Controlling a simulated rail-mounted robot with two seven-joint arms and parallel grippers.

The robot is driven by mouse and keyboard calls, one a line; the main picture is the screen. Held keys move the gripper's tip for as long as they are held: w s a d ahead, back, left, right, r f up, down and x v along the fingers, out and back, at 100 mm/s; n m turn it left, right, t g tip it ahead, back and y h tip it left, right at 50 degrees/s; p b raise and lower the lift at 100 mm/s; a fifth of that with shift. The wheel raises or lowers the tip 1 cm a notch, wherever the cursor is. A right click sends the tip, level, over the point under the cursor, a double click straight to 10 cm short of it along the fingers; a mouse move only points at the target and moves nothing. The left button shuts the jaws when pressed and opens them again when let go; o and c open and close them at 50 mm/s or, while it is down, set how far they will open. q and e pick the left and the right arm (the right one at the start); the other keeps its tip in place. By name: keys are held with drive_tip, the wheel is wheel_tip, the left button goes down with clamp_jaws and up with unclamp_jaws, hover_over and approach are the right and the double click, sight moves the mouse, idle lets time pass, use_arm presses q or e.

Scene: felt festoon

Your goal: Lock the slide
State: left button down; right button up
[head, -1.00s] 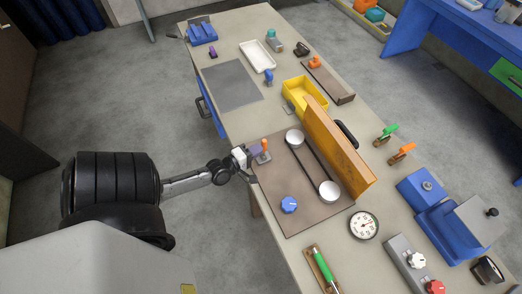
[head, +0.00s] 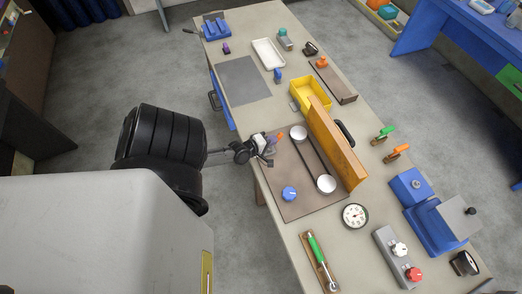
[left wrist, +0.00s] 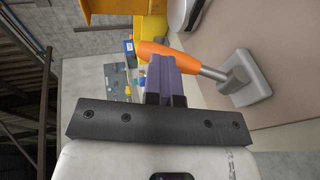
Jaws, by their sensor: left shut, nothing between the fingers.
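My left gripper (head: 268,147) is at this lever. Its purple fingers (left wrist: 165,78) are shut with nothing between them, and their tips are right by the handle. I cannot tell whether they touch it. No part is clearly recognisable as the slide. My right gripper is not in view.
On the brown board are a blue knob (head: 289,193), two white discs joined by a dark belt, and an upright orange panel (head: 336,145). A yellow bin (head: 311,94) stands behind it. A dial (head: 355,215) and a green-handled tool (head: 318,252) are nearer me.

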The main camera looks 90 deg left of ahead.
use_arm(q)
drive_tip(key=shift+w, duration=0.1)
idle(0.4)
drive_tip(key=shift+r, duration=0.15)
drive_tip(key=r+p+v, duration=0.1)
drive_tip(key=r+v, duration=0.1)
drive_tip(key=v, duration=1.1)
drive_tip(key=shift+w+r+p, duration=0.15)
drive_tip(key=shift+r+p, duration=0.2)
drive_tip(key=shift+r, duration=0.1)
